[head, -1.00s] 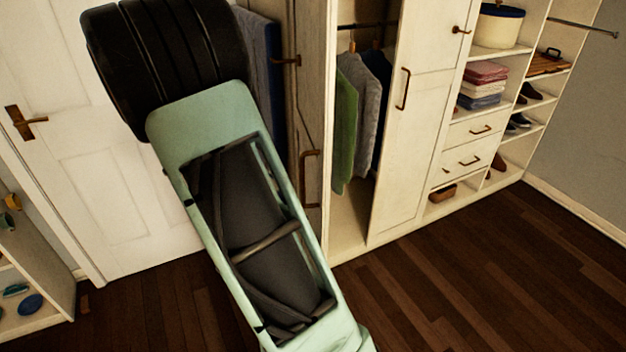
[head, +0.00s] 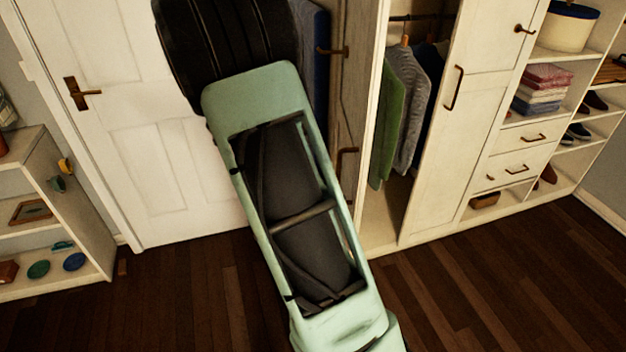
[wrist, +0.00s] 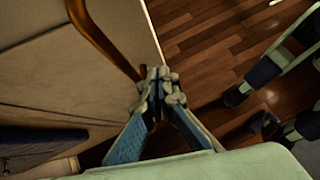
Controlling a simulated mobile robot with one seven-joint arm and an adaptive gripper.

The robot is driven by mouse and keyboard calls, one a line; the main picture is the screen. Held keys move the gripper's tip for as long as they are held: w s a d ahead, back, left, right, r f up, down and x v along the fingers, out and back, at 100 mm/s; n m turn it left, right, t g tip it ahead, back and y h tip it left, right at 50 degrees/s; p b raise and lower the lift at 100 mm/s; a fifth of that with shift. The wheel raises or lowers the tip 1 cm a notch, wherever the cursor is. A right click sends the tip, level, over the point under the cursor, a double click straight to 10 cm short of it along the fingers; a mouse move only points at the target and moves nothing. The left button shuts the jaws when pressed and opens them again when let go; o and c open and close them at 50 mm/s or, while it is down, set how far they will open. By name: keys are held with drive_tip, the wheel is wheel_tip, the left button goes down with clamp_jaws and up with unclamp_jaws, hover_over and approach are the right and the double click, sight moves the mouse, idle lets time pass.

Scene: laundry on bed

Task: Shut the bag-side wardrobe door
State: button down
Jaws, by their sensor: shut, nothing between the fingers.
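The cream wardrobe (head: 376,215) stands behind my arm in the head view. A narrow door panel (head: 349,115) with bronze handles shows just right of my arm, partly hidden by it. A wider door (head: 468,130) with a bronze handle (head: 455,88) stands right of the hanging clothes. No bag is clearly visible, so I cannot tell which door is bag-side. In the wrist view, my gripper (wrist: 160,76) is shut and empty, its tips close to the lower end of a brown handle (wrist: 105,40) on a pale panel (wrist: 60,75). Contact is unclear. The head view hides my gripper.
Clothes (head: 405,105) hang in the open bay. Shelves with folded towels (head: 540,90), drawers (head: 520,155) and shoes are at right. A white room door (head: 150,130) and a low shelf unit (head: 50,225) are at left. The dark wood floor (head: 490,285) is clear in front.

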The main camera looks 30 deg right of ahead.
sight(358, 200)
drive_tip(key=shift+s+d+r, duration=0.1)
drive_tip(key=shift+s+d, duration=0.35)
drive_tip(key=shift+d, duration=0.4)
drive_tip(key=shift+s+d, duration=0.45)
drive_tip(key=shift+d, duration=0.4)
drive_tip(key=shift+d, duration=0.1)
